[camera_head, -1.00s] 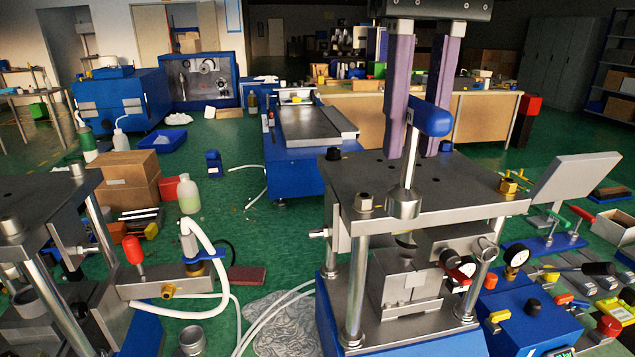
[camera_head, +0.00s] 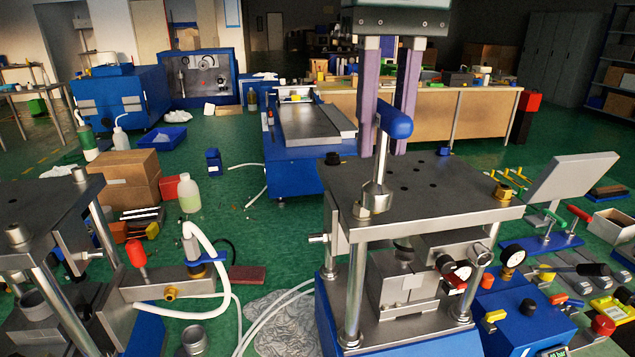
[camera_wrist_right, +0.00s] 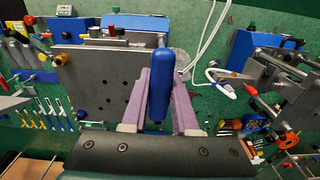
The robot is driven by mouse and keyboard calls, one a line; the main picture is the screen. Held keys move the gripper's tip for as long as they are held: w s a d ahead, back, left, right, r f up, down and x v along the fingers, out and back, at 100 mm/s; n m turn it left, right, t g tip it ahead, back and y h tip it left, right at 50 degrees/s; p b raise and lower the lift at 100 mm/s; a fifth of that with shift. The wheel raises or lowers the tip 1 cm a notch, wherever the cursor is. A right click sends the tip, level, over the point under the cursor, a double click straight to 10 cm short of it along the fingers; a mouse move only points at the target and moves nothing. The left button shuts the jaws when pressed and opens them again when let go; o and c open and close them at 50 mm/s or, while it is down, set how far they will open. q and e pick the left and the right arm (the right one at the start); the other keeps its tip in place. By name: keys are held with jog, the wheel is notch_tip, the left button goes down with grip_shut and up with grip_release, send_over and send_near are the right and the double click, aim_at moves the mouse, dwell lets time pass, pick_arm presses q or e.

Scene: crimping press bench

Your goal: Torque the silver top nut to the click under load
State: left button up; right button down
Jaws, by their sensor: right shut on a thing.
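My right gripper (camera_head: 382,145), with purple fingers, is shut on the blue handle of a torque wrench (camera_head: 396,122) above the press's top plate. The wrist view shows the blue handle (camera_wrist_right: 157,80) between the fingers. The wrench's silver socket end (camera_head: 376,196) hangs at the plate's front left corner. My left gripper is not in view.
A blue control box (camera_head: 520,315) with a gauge stands to the right. Another press stands at the left. White hoses (camera_head: 215,255) run between them.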

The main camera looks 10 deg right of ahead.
jog(key=shift+w+a+r+p, duration=0.1)
jog(key=shift+w+a+p, duration=0.2)
jog(key=shift+w+p, duration=0.35)
jog(key=shift+w, duration=0.3)
jog(key=shift+m, duration=0.4)
dwell(0.5)
jog(key=shift+f+b, duration=0.75)
jog(key=shift+f, duration=0.55)
